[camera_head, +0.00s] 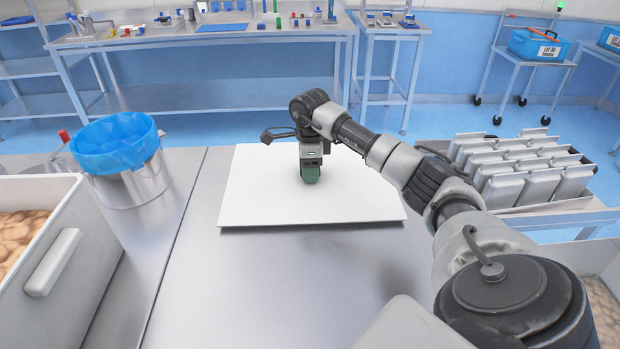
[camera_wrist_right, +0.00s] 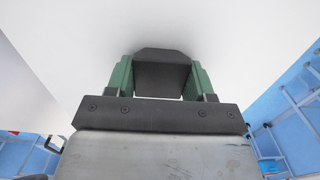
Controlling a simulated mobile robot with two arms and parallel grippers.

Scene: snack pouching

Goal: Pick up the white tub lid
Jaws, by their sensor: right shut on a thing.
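The white tub lid (camera_head: 275,205) is a flat white panel over the steel table in the middle of the head view. My right gripper (camera_head: 311,176) points down at its middle. In the right wrist view the green fingers of my right gripper (camera_wrist_right: 162,78) are shut on the lid's dark block-like handle (camera_wrist_right: 162,58). The lid's white face (camera_wrist_right: 70,45) fills most of that view. A soft shadow lies on the table in front of the lid; I cannot tell how much gap is under it. My left gripper is not in view.
An open grey tub (camera_head: 70,240) of tan snacks stands at the left. A steel bucket (camera_head: 135,185) with a blue liner stands behind it. Rows of pale pouches (camera_head: 520,185) stand at the right. The table front (camera_head: 270,290) is clear.

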